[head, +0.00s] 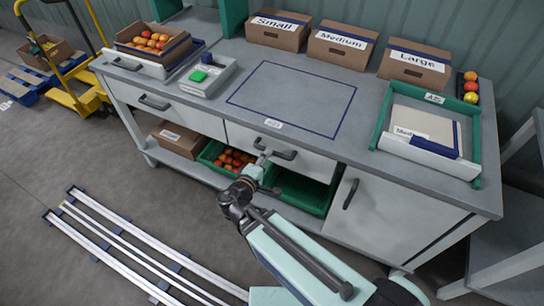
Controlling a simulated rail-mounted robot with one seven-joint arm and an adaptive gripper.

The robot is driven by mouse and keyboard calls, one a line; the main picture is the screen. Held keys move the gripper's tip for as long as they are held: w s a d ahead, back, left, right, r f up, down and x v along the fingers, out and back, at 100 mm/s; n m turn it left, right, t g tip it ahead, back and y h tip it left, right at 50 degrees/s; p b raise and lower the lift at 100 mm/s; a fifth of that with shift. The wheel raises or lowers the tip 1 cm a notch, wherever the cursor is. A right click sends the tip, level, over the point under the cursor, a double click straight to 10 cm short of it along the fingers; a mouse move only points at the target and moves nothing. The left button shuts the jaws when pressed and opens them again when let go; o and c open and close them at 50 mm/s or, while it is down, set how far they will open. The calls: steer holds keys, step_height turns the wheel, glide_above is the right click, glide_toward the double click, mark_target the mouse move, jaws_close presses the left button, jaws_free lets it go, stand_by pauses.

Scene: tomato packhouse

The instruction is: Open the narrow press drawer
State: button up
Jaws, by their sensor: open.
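The grey bench has a middle drawer (309,163) with a dark bar handle (285,154), and a wider left drawer (185,115) with a similar handle (154,103). Both drawer fronts look flush with the bench. No label tells me which is the narrow press drawer. My gripper (264,158) is open at the left end of the middle drawer's handle. The fingers are small in this view, and I cannot tell whether they touch the handle or straddle it. My wrist and arm hide part of the floor and lower bench.
A cupboard door (352,205) with an upright handle is right of the middle drawer. Green crates, one with tomatoes (232,158), stand on the shelf below. The worktop carries labelled cartons (341,47) and a green-framed tray (474,171). Floor rails (110,238) lie at left.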

steer(key=shift+p+x, duration=0.35)
steer(key=shift+x, duration=1.85)
steer(key=shift+r, duration=0.1)
jaws_close()
